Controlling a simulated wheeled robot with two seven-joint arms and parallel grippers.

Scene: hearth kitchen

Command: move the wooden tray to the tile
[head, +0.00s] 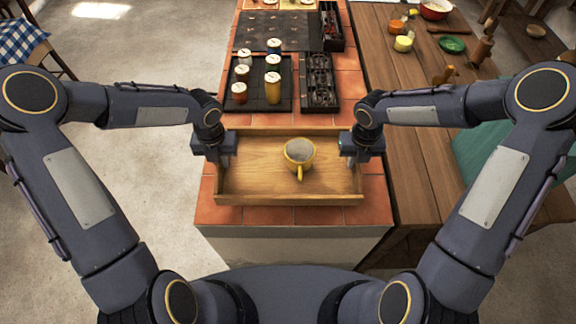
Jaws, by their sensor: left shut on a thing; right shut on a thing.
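The wooden tray (260,185) is at the near end of the tiled counter (208,215), with a yellow mug (299,153) standing in it right of the middle. My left gripper (226,160) is shut on the tray's left side. My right gripper (349,160) is shut on the tray's right side. The fingertips are partly hidden against the tray walls. I cannot tell whether the tray rests on the tiles or hangs just above them. Which tile the task means is not clear from this view.
Behind the tray, a dark mat (248,104) holds several lidded jars. A black rack (320,95) stands to its right, and a dark patterned panel (262,38) lies further back. A wooden table (420,170) with bowls and a red pot (435,9) adjoins on the right. Open floor lies left.

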